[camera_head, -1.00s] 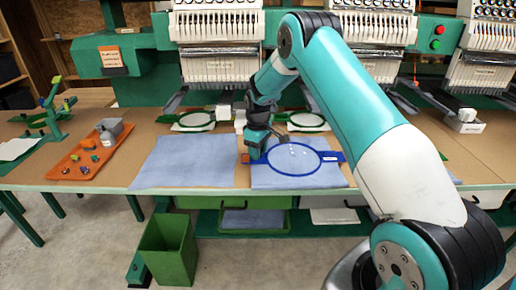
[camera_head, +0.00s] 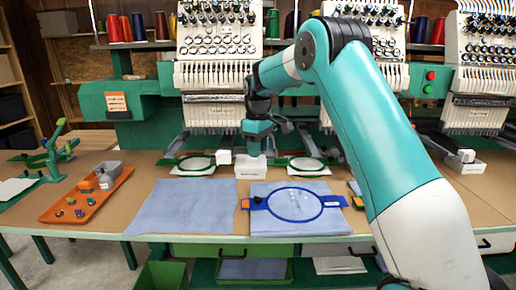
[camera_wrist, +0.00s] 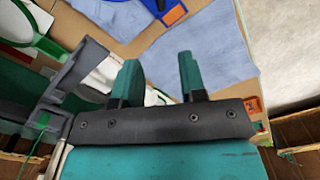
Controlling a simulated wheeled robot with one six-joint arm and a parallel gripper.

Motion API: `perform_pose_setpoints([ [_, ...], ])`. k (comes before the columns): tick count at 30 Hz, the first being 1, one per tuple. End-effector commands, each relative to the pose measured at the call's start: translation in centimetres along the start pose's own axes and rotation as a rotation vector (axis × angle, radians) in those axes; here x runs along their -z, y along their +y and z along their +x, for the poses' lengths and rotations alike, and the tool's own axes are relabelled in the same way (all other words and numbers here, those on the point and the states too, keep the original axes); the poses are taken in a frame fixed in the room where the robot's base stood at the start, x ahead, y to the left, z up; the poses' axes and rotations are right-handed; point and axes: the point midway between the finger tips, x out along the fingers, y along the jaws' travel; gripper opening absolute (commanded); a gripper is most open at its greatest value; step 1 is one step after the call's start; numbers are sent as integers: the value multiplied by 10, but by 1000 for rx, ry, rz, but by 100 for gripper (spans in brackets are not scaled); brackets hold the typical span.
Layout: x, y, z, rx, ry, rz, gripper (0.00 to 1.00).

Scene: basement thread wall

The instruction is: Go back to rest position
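My gripper (camera_head: 254,150) is raised over the back of the table, in front of the embroidery machines. In the wrist view my gripper (camera_wrist: 158,65) shows two teal fingers standing apart with nothing between them. The blue hoop (camera_head: 325,207) lies on a blue-grey cloth (camera_head: 285,229) at the table's front edge, its orange-marked left bracket (camera_head: 257,201) now clear of my gripper. Part of the blue hoop bracket (camera_wrist: 172,13) shows at the top of the wrist view. My arm crosses the right half of the head view and hides part of the table.
A second blue-grey cloth (camera_head: 180,207) lies flat to the left. An orange tray (camera_head: 88,198) holds small coloured pieces, a bottle and a grey box. Green hoops (camera_head: 195,163) sit under the machines (camera_head: 218,75). A white block (camera_head: 250,167) stands below my gripper. A green bin (camera_head: 162,275) is on the floor.

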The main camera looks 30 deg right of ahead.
Motion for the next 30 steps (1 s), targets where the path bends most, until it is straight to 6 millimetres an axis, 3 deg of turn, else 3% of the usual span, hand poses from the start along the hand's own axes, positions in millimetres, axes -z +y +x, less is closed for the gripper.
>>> perform_pose_setpoints([
  [17,0,0,-2,0,0,0,38],
  [20,1,-12,-8,1,7,-8,38],
  [23,0,-50,-23,8,30,-32,38],
  [26,-10,-116,-44,28,69,-65,38],
  [30,-49,-221,-61,91,129,-105,38],
])
